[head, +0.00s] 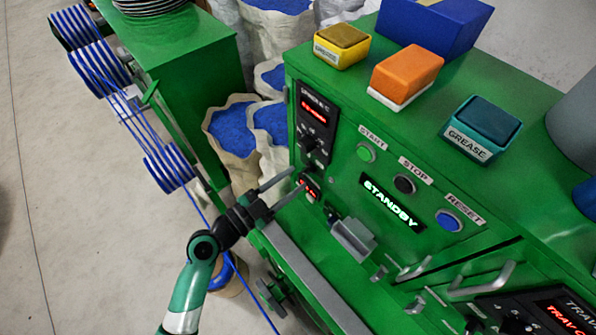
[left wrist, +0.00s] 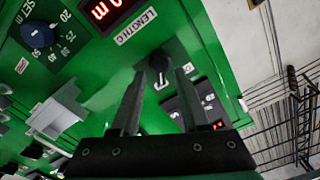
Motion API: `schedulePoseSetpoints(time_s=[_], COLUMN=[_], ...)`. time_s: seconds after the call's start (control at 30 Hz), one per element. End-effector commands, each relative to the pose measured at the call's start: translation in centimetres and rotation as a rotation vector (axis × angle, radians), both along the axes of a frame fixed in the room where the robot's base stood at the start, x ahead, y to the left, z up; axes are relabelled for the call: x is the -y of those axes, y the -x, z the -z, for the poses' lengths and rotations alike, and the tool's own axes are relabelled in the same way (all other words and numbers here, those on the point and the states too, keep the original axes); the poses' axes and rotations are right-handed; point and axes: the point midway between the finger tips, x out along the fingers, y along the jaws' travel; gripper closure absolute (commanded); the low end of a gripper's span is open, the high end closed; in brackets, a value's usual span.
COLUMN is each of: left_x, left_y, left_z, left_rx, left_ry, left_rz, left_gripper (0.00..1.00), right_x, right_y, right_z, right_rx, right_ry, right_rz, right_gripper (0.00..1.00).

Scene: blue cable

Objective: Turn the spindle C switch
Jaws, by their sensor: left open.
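My left gripper (head: 297,179) is open and empty, its two fingers pointing at the front of the green machine. In the left wrist view, a small black knob (left wrist: 158,63) on the green panel shows between and beyond the open fingertips (left wrist: 160,74); the fingers do not appear to be closed on it. In the head view, a black panel with a red readout and a knob (head: 312,125) sits above the gripper, and a smaller red display (head: 309,187) sits right by the fingertips. I cannot read a spindle C label clearly. My right gripper is not in view.
In the left wrist view, a LENGTH C label (left wrist: 137,27) and a blue dial (left wrist: 39,35) are on the panel. In the head view, a grey box (head: 353,240) juts out right of the fingers. Blue cable coils (head: 168,167) and sacks (head: 233,130) stand left.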

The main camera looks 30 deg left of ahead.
Motion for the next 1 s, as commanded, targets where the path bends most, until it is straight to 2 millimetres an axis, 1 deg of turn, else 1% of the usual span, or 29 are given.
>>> schedulePoseSetpoints(time_s=[0.03, 0.17, 0.43, 0.47, 0.5, 0.57, 0.7, 1.0], left_x=[0.3, 0.8, 0.9, 0.9, 0.9, 0.9, 0.9, 0.9], left_y=[-0.8, -1.9, -2.2, -2.2, -2.2, -2.2, -2.2, -2.2], left_z=[-0.1, 0.0, 0.0, 0.0, 0.0, 0.0, 0.0, 0.0], left_rx=[0.0, 0.0, 0.001, 0.001, 0.001, 0.001, 0.001, 0.0], left_ry=[0.0, -0.001, -0.001, -0.001, -0.001, -0.001, -0.001, 0.0], left_rz=[0.002, 0.001, -0.001, -0.001, -0.001, -0.001, -0.001, -0.001], left_gripper=[0.55, 0.55, 0.55, 0.57, 0.64, 0.75, 1.0, 1.0], right_x=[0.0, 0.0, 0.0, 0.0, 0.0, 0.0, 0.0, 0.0], right_y=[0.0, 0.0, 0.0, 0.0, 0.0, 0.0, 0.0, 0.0], right_z=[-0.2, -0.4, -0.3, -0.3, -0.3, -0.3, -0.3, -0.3], right_rx=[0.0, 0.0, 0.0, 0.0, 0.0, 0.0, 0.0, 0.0], right_ry=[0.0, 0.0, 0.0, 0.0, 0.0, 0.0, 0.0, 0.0], right_rz=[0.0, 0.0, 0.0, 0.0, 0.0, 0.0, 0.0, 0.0], right_gripper=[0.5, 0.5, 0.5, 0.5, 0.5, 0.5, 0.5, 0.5])
